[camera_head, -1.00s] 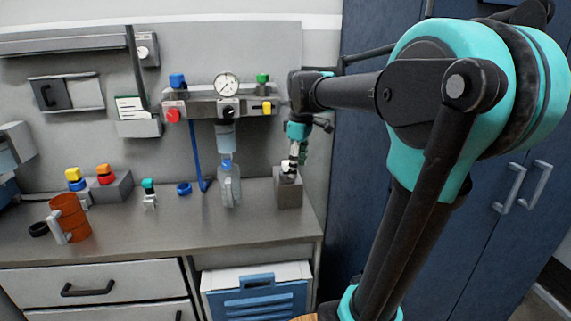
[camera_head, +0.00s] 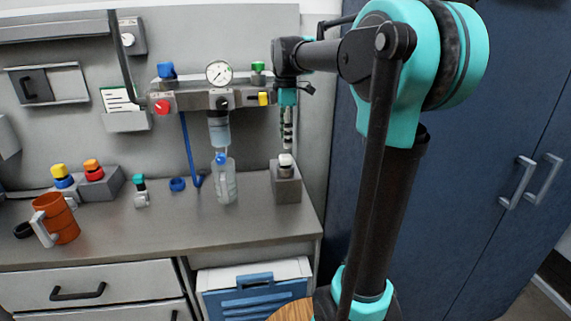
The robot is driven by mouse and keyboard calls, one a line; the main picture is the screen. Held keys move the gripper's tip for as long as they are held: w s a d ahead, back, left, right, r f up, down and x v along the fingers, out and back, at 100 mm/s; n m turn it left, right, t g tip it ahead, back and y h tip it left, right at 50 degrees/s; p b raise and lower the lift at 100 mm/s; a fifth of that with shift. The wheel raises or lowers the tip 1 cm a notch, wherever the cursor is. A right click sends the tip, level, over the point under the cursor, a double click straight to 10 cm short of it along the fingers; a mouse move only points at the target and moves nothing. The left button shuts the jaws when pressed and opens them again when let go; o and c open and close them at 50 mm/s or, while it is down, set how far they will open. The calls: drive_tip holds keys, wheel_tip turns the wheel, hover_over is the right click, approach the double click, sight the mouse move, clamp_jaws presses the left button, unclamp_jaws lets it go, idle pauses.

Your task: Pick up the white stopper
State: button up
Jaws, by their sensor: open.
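The white stopper (camera_head: 285,160) sits upright on top of a grey block (camera_head: 286,186) at the right end of the bench. It is small and pale, with a greyish part below it. My gripper (camera_head: 287,146) points straight down directly above the stopper. Its fingers are open, and its tips are close to the stopper's top. I cannot tell whether they touch it. Nothing shows between the fingers.
A clear bottle (camera_head: 224,180) stands left of the block, under a wall panel with a gauge (camera_head: 219,73). A blue ring (camera_head: 177,184), a teal-topped piece (camera_head: 140,190) and an orange mug (camera_head: 56,219) are farther left. Blue cabinets (camera_head: 480,150) stand at right.

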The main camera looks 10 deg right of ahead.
sight(286, 156)
drive_tip(key=shift+w+f, duration=0.15)
drive_tip(key=shift+f, duration=3.8)
drive_tip(key=shift+c, duration=0.3)
clamp_jaws()
